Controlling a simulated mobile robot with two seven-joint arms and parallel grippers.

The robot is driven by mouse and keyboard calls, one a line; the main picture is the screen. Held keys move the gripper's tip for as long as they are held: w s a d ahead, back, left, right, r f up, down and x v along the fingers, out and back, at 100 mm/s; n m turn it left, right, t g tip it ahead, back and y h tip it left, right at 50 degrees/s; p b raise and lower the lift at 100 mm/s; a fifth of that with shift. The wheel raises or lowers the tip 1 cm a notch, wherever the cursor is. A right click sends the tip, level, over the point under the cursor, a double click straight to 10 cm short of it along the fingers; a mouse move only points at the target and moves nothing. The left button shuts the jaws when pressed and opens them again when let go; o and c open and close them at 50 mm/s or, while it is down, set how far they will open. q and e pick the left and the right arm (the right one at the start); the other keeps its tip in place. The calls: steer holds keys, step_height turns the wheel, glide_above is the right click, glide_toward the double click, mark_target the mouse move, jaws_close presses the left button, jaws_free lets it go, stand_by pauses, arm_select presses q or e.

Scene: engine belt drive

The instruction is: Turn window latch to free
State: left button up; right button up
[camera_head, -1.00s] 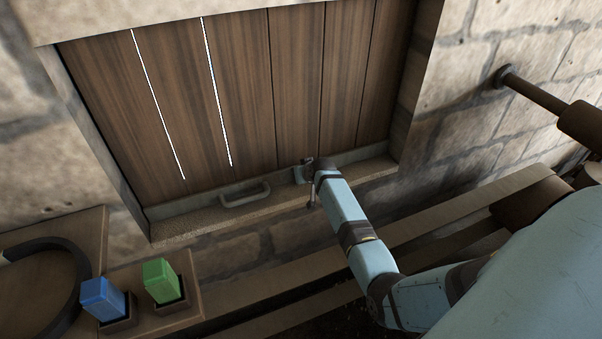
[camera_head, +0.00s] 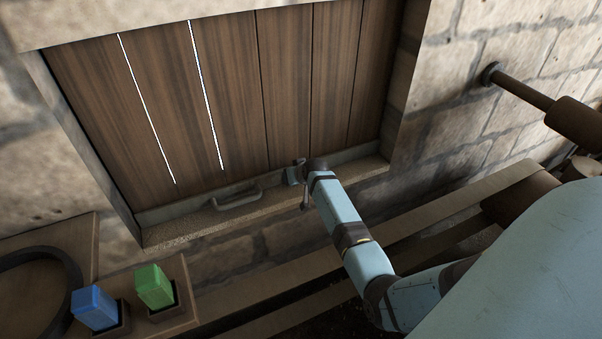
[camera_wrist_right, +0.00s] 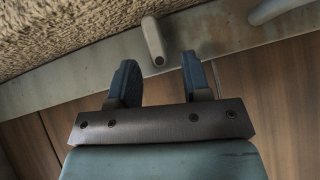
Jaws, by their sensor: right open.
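The window latch (camera_wrist_right: 153,41) is a small pale lever in the wrist view, mounted on the grey bottom rail of the wooden shutter (camera_head: 230,105). Its free end points toward the stone sill (camera_head: 190,230). In the head view a thin lever, apparently the latch (camera_head: 305,199), hangs down over the sill. My right gripper (camera_wrist_right: 158,62) is open and empty. Its two dark fingers point at the latch's pivot end, which lies between and just beyond the fingertips. In the head view this gripper (camera_head: 299,172) is small and partly hidden by my wrist. My left gripper is not in view.
A grey pull handle (camera_head: 237,197) sits on the rail left of the latch. A blue block (camera_head: 94,308) and a green block (camera_head: 154,287) stand in holders at lower left. A wooden beam (camera_head: 450,205) runs below the window. A metal rod (camera_head: 520,90) projects from the right wall.

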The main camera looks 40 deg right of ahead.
steer(key=v, duration=1.2)
steer(key=shift+s+r+b, duration=0.3)
steer(key=shift+a, duration=0.15)
steer(key=s+a+f+n+t+y, duration=0.1)
steer(key=s+a+f, duration=0.4)
steer(key=s+a, duration=0.7)
steer(key=s+a+f+n+y, duration=0.3)
steer(key=s+a+f+n, duration=0.2)
steer(key=s+a, duration=0.8)
steer(key=shift+s+f+t, duration=0.4)
steer(key=shift+s+f, duration=0.05)
steer(key=shift+s, duration=0.65)
steer(key=shift+a, duration=0.1)
